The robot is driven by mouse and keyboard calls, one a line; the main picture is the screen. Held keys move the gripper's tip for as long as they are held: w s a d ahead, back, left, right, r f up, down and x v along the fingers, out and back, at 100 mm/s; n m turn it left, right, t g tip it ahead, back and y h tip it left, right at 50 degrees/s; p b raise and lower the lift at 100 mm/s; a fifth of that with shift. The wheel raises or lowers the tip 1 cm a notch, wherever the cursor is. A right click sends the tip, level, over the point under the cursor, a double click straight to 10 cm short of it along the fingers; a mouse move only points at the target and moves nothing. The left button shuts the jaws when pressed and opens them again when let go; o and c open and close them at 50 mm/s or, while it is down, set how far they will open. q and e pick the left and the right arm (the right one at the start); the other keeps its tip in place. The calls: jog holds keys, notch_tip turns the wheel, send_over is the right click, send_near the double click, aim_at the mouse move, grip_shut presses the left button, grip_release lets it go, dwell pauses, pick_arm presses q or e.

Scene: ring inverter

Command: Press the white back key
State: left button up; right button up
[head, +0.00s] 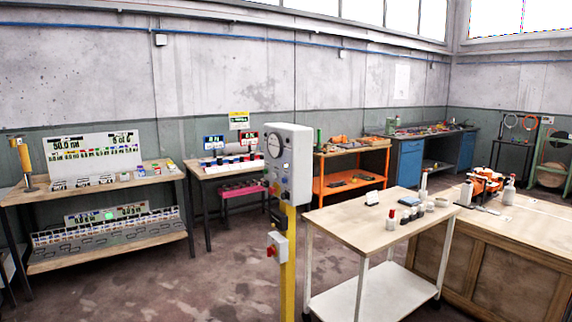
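A light grey control box (297,160) stands on a yellow post (288,265) in the middle foreground. Its face is turned to the left and carries a round dial (274,145) with several small knobs or buttons below it. These are too small to tell apart, and I cannot make out which, if any, is the white back key. A smaller light box with a red button (271,250) is fixed lower on the post. Neither of my grippers is in view.
A wooden-topped trolley (345,222) with small bottles stands just right of the post. A wooden workbench (530,235) is at the right. A shelf bench with panels (140,183) stands at the left. Bare floor (215,280) lies left of the post.

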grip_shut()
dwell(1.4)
